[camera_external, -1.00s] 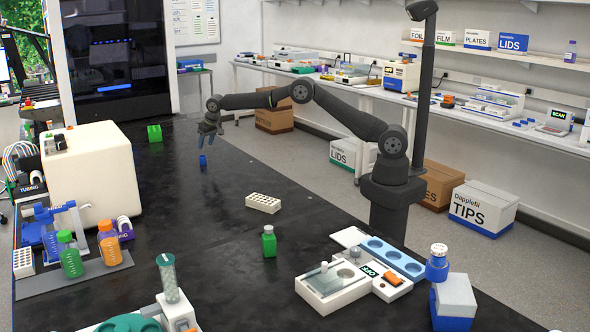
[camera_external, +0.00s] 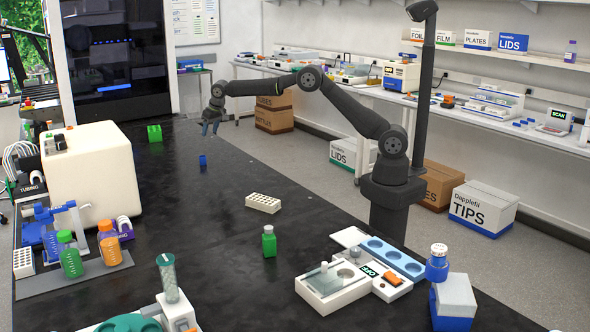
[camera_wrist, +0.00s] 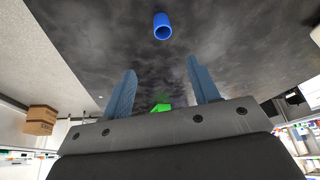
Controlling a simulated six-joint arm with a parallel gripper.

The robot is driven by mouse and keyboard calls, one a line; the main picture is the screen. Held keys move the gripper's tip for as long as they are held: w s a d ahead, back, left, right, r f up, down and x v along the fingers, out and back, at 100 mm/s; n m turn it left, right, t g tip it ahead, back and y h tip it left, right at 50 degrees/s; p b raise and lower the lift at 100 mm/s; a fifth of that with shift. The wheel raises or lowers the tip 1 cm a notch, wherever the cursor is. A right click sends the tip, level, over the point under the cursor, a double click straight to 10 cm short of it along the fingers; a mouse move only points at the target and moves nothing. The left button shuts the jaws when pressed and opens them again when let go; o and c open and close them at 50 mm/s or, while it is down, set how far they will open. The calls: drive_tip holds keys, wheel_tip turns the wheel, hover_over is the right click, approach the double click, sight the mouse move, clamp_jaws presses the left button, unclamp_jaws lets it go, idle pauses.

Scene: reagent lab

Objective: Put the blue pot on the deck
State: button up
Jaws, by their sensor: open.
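The blue pot (camera_external: 203,161), a small open-topped cylinder, stands on the black bench top toward the far end. In the wrist view the blue pot (camera_wrist: 163,30) shows beyond my fingertips, roughly midway between them and apart from both. My gripper (camera_external: 210,131) is above and slightly right of the pot in the external view. In the wrist view my gripper (camera_wrist: 161,66) has its two blue fingers spread with nothing between them. Nothing is labelled as the deck; a white unit (camera_external: 322,300) with a blue three-well plate (camera_external: 391,255) sits at the front right.
A green block (camera_external: 154,133) lies farther back, left of the pot. A white rack (camera_external: 263,203) and a green bottle (camera_external: 269,242) stand nearer the camera. A large cream machine (camera_external: 95,180) stands at left. The bench around the pot is clear.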

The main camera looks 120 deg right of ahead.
approach(202, 156)
drive_tip(key=x, duration=0.2)
drive_tip(key=a+x, duration=0.1)
drive_tip(key=x, duration=0.1)
drive_tip(key=shift+s+d+f, duration=0.1)
drive_tip(key=shift+s+f, duration=0.05)
drive_tip(key=shift+f, duration=0.2)
drive_tip(key=shift+w+x, duration=0.15)
drive_tip(key=shift+x, duration=0.75)
drive_tip(key=shift+w+x, duration=0.2)
drive_tip(key=shift+x, duration=1.55)
drive_tip(key=shift+c, duration=0.2)
drive_tip(key=c, duration=1.1)
drive_tip(key=shift+r, duration=0.15)
